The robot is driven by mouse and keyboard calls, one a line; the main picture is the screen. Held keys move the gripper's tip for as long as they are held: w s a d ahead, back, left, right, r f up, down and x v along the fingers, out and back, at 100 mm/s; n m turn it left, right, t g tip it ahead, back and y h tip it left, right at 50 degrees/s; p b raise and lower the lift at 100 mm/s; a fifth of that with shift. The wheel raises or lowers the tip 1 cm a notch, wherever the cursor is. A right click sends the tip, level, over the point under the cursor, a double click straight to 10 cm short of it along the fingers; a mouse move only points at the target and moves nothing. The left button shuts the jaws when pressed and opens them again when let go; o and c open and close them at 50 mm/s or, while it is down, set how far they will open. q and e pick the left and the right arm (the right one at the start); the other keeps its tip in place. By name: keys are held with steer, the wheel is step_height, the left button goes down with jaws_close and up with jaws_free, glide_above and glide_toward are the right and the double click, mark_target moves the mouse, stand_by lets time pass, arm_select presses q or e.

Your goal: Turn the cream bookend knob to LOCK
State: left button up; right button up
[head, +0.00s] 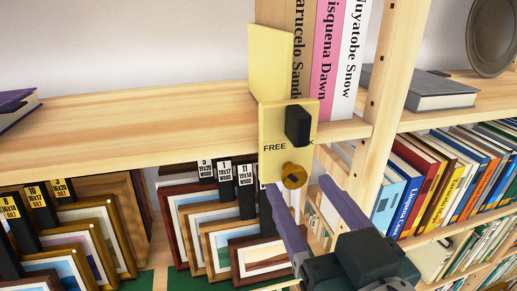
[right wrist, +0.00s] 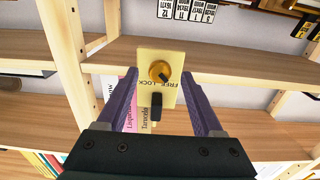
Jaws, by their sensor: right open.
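The cream bookend (head: 270,66) stands on the wooden shelf against upright books, its front plate hanging over the shelf edge. The plate carries a black block (head: 298,125), the word FREE, a partly hidden word ending in K, and a round brass knob (head: 294,175) below. In the right wrist view the knob (right wrist: 159,70) has a dark mark towards its lower right, and FREE and LOCK both show. My right gripper (head: 298,186) is open and empty, its purple fingers on either side of the knob, apart from it. Whether they reach its depth is unclear. My left gripper is out of view.
Framed prints (head: 213,235) with black tags stand below the shelf. A wooden upright (head: 385,80) rises right of the bookend. A grey book (head: 425,88) lies beyond it, with several books (head: 440,185) below. The shelf left of the bookend (head: 150,130) is mostly clear.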

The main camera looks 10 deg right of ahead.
steer(key=shift+w, duration=0.7)
jaws_close()
